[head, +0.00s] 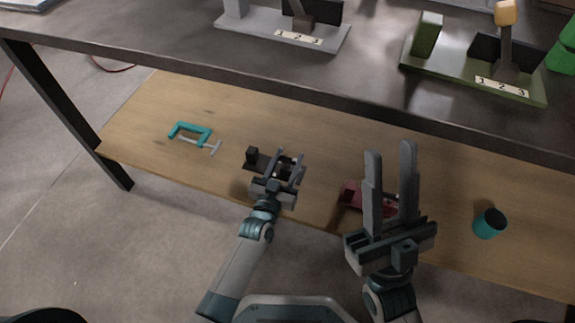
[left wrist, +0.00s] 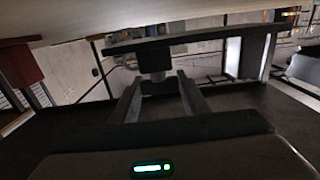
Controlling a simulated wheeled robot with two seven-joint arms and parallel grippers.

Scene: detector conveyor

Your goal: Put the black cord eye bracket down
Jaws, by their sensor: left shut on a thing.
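The black cord eye bracket (head: 252,157) is a small dark piece with a raised block at its left end. It shows at my left gripper (head: 285,168), low over the wooden lower shelf. My left gripper is shut on it; its fingers hide part of it. Whether the bracket touches the shelf is unclear. My right gripper (head: 390,150) is open and empty, in front of the shelf, fingers pointing up.
The wooden lower shelf (head: 135,125) holds a teal clamp (head: 192,133), a dark red object (head: 351,194) partly behind my right gripper, and a teal cup (head: 489,224). The dark upper bench (head: 370,60) overhangs it, bearing grey (head: 262,35) and green (head: 450,68) fixtures.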

